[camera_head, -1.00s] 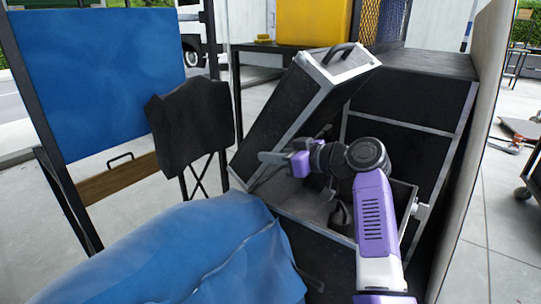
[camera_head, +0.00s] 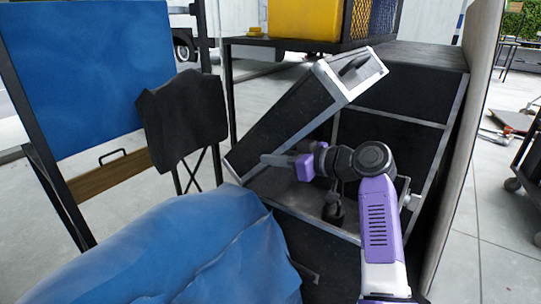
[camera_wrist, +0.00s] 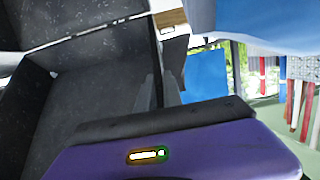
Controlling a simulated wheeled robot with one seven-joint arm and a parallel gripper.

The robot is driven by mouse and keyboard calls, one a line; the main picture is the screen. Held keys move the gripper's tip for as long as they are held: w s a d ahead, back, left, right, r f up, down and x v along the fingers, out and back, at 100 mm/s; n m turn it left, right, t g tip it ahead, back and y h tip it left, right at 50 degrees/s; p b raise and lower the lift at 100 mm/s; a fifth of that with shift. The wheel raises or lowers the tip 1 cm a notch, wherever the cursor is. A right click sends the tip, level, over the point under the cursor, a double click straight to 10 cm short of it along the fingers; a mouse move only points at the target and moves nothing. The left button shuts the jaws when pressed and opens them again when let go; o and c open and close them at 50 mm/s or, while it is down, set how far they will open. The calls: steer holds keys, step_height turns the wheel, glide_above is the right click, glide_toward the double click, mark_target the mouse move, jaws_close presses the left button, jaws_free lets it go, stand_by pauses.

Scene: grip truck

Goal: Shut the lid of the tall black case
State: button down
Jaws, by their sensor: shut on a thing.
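The lid (camera_head: 290,108) of the tall black case is black with silver edges. In the head view it stands partly open, hinged at its lower left and leaning up to the right over the open box. The case body (camera_head: 322,238) is below it, its dark inside partly visible. My gripper (camera_head: 268,160) reaches left under the raised lid, shut on the lid's near edge by the look of it; the exact contact is hard to see. In the wrist view my fingers (camera_wrist: 158,90) show beside dark speckled panels of the case.
A blue-covered heap (camera_head: 205,245) lies in front at left. A black folding chair (camera_head: 183,115) and a blue panel (camera_head: 85,75) stand left. A larger black case (camera_head: 420,85) stands close behind at right, by a tall board (camera_head: 465,150). A yellow box (camera_head: 303,18) sits behind.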

steer(key=shift+s+d+f, duration=0.15)
steer(key=shift+d+f, duration=0.05)
steer(key=shift+d, duration=0.1)
steer(key=shift+s+d+f+b, duration=0.2)
steer(key=shift+s+d+f, duration=0.2)
steer(key=shift+d+f, duration=0.2)
steer(key=shift+s+d+f+b, duration=0.2)
steer(key=shift+s+d+f, duration=0.2)
steer(key=shift+d+f, duration=0.15)
stand_by(0.3)
steer(key=c, duration=1.3)
jaws_free()
steer(key=shift+a, duration=0.1)
steer(key=p+v, duration=0.4)
steer(key=v, duration=0.6)
